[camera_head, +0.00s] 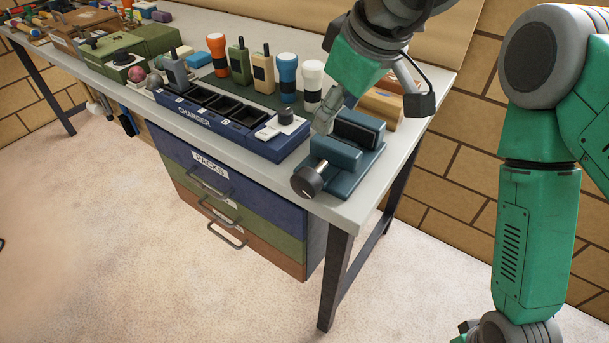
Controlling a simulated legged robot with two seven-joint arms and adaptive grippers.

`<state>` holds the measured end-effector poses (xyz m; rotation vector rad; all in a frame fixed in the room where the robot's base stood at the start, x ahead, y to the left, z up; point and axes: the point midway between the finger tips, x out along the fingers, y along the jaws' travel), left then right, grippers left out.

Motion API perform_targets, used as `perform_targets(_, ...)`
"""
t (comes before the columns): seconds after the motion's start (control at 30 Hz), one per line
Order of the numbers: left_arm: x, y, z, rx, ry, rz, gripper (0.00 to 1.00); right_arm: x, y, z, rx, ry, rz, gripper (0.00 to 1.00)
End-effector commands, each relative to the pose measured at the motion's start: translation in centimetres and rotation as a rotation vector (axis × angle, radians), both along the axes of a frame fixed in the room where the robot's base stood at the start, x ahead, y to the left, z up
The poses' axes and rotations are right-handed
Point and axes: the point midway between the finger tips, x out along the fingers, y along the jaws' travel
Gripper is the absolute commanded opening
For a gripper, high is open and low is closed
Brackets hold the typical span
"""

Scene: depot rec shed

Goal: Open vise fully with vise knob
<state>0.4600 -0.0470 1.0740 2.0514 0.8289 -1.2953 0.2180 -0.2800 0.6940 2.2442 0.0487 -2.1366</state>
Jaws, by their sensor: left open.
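The small blue-grey vise (337,153) sits at the right front corner of the workbench. Its two block jaws stand close together, with a narrow gap at most. My left gripper (371,110) reaches down from the top, just above and behind the vise. It is open, its fingers apart, and it is away from the knob. Whether a finger touches the rear jaw cannot be told. My right arm hangs at the right; its gripper is out of view.
A blue charger (270,148) stands left of the vise on the workbench (342,213). Radios and flashlights (287,77) stand behind it. A tan block (380,107) lies behind the vise. Drawers (240,205) hang below the bench. The floor in front is clear.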

Motion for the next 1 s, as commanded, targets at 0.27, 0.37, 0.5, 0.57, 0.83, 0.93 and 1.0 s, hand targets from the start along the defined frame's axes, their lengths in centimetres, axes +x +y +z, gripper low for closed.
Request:
perform_targets(0.27,-3.8,1.0,-1.1,0.094,0.106,0.085,0.47,0.0,0.0,-0.5,0.0,0.001,-0.001,0.4)
perform_targets(0.37,-3.4,1.7,-2.5,0.092,0.106,0.084,0.47,0.0,0.0,-0.8,-0.001,0.001,-0.001,0.4)
perform_targets(0.5,-2.7,2.9,-5.3,0.089,0.108,0.084,0.47,0.0,0.0,-1.4,0.0,0.001,-0.001,0.4)
perform_targets(0.57,-2.4,3.2,-6.5,0.089,0.106,0.084,0.47,0.0,0.0,-1.7,0.0,0.001,-0.001,0.4)
perform_targets(0.83,-1.3,4.1,-11.2,0.093,0.104,0.082,0.47,0.0,0.0,-2.6,0.0,0.001,-0.001,0.4)
perform_targets(0.93,-1.0,4.4,-12.2,0.095,0.103,0.082,0.47,0.0,0.0,-2.8,0.0,0.001,-0.001,0.4)
perform_targets(1.0,-0.9,4.6,-12.7,0.094,0.103,0.081,0.47,0.0,0.0,-2.9,0.0,0.001,-0.001,0.4)
